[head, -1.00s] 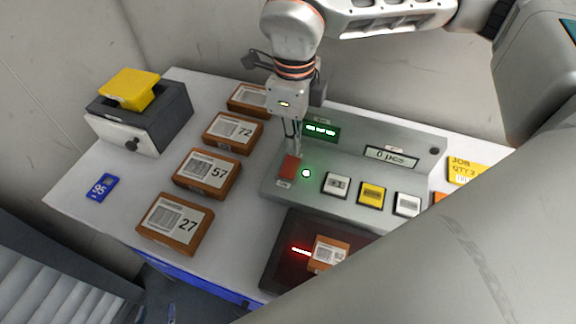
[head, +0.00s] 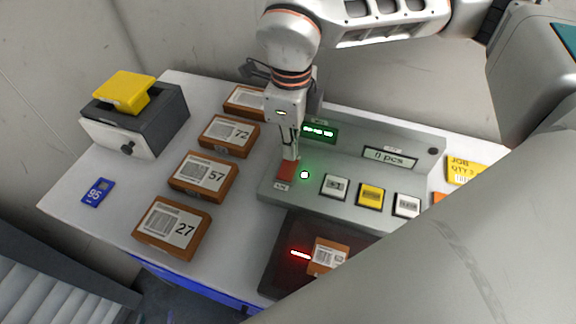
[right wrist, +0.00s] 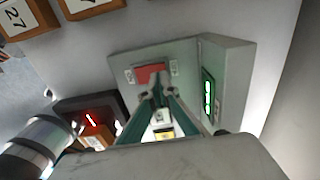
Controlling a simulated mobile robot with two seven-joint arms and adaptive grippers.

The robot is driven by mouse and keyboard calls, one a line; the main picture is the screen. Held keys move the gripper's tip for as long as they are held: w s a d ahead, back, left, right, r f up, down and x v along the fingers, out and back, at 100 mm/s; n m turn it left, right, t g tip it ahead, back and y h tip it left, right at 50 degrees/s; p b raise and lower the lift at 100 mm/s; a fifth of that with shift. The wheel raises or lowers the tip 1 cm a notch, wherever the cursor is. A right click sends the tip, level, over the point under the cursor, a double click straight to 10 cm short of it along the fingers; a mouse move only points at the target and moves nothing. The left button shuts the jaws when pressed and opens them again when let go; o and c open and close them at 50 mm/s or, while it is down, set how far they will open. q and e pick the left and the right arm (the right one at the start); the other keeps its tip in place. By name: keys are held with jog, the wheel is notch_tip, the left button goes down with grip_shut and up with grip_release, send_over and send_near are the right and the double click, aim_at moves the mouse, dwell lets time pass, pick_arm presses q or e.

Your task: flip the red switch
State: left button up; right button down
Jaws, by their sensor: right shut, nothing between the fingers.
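The red switch (head: 286,171) sits at the left end of the grey console (head: 330,206), beside a lit green lamp (head: 305,175). My right gripper (head: 290,157) points down at the switch's far edge, shut and empty. In the right wrist view the red switch (right wrist: 149,72) shows just beyond the closed fingertips (right wrist: 157,82), which overlap its edge. I cannot tell whether they touch it or which way it is tipped. My left gripper is not in view.
White and yellow buttons (head: 371,195) line the console right of the switch. A green display (head: 319,132) stands behind it. A dark scanner plate (head: 275,277) holds a small box (head: 329,257). Several labelled boxes (head: 203,177) stand left. My grey arm link covers the lower right.

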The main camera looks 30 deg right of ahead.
pick_arm(q)
jog(key=shift+w, duration=0.1)
dwell(0.3)
jog(key=shift+w+a+r, duration=0.1)
jog(key=shift+w+r, duration=0.15)
jog(key=shift+w, duration=0.1)
pick_arm(e)
jog(key=shift+f, duration=0.1)
pick_arm(q)
jog(key=shift+s+f, duration=0.3)
jog(key=shift+s, duration=0.05)
pick_arm(e)
jog(key=shift+f, duration=0.25)
pick_arm(q)
jog(key=shift+s+f, duration=0.2)
pick_arm(e)
jog(key=shift+f, duration=0.2)
pick_arm(q)
jog(key=shift+f, duration=0.1)
pick_arm(e)
jog(key=shift+f, duration=0.1)
